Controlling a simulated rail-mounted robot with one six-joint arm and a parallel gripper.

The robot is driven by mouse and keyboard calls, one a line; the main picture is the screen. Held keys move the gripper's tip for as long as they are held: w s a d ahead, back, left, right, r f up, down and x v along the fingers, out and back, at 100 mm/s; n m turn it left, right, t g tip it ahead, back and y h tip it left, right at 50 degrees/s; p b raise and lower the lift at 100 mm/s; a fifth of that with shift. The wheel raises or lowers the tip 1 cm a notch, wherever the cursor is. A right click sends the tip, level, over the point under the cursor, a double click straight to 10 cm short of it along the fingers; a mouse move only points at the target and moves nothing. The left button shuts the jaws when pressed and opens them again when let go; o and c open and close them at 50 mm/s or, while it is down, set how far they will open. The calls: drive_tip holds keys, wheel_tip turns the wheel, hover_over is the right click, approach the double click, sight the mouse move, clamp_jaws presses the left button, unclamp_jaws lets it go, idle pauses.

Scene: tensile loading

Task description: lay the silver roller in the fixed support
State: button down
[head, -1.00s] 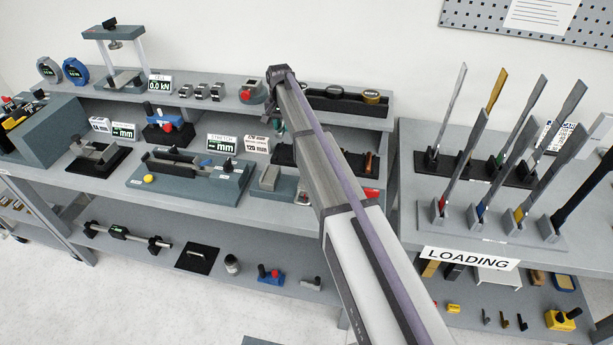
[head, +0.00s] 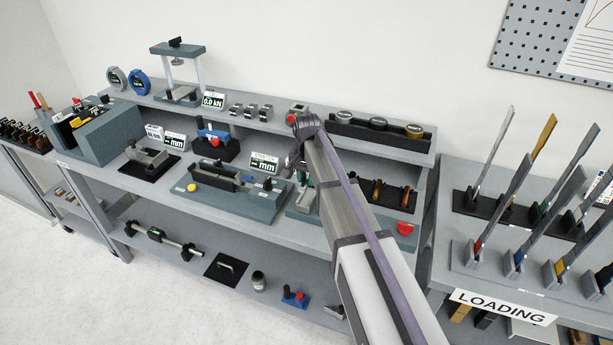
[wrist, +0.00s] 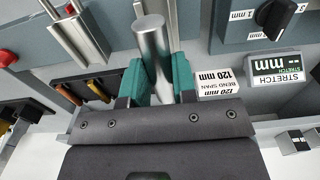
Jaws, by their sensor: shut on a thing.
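My gripper (wrist: 157,78) is shut on the silver roller (wrist: 152,45) in the wrist view. The roller is a plain shiny cylinder, gripped between two green pads, with its far end sticking out past them. A grey grooved block (wrist: 76,32) lies apart from the roller at the upper left; it looks like a support, but I cannot tell whether it is the fixed one. In the head view my arm hides most of the gripper and the roller, above the bench right of the stretch display (head: 264,163).
The bend span sign (wrist: 217,82) is close beside the right pad. A black rack with orange-handled pieces (wrist: 85,85) lies to the left. In the head view, a teal tensile fixture (head: 225,190) stands left of my arm. A specimen rack (head: 535,265) stands on the right bench.

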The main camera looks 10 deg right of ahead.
wheel_tip(320, 180, down, 5)
drive_tip(key=b, duration=0.4)
drive_tip(key=shift+r, duration=0.1)
drive_tip(key=c, duration=0.8)
unclamp_jaws()
wheel_tip(320, 180, up, 11)
drive_tip(key=p, duration=1.1)
drive_tip(key=shift+r, duration=0.1)
drive_tip(key=shift+f, duration=0.2)
